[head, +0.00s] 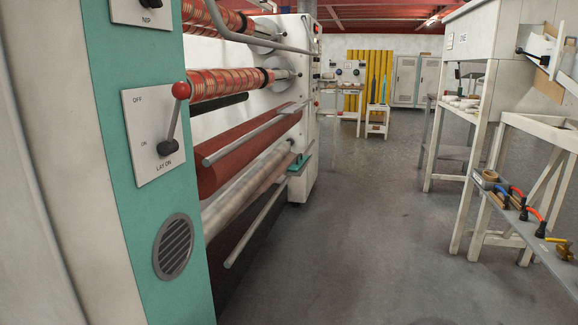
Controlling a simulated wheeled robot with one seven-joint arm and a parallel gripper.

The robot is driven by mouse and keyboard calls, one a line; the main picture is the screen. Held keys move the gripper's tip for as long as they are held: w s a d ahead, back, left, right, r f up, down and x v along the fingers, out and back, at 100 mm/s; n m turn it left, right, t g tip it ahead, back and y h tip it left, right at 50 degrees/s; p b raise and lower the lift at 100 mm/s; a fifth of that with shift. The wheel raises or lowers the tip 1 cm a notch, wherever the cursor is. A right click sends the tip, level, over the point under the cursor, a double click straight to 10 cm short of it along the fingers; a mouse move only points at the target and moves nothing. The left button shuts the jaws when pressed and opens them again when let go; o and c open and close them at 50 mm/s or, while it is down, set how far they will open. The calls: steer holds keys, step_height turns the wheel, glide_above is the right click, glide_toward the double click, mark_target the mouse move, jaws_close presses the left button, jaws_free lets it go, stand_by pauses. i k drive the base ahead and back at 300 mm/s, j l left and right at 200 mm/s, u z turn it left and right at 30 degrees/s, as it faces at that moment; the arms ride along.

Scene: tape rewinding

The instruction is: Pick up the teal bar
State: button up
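A thin upright teal bar (384,90) shows small and far off in the head view, at a small white stand (377,122) near the back of the hall. A darker bluish bar (373,86) stands close to its left. At this size I cannot tell how the bars are held. A short teal piece (300,163) also shows low on the far end of the machine; I cannot tell its full shape. My gripper is not in view.
A large machine with rollers (240,150) and a teal front panel (150,75) fills the left. White benches and a tool shelf (520,215) line the right. Yellow upright panels (353,65) and grey cabinets (406,80) stand behind. The grey floor (370,220) between is clear.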

mark_target(301, 160)
steer(key=i+l+u, duration=0.35)
steer(key=i+l, duration=0.2)
steer(key=i, duration=0.4)
steer(key=i+l+u, duration=0.35)
steer(key=i+l, duration=0.5)
steer(key=i+l+u, duration=0.35)
steer(key=i+l, duration=0.45)
steer(key=l, duration=0.2)
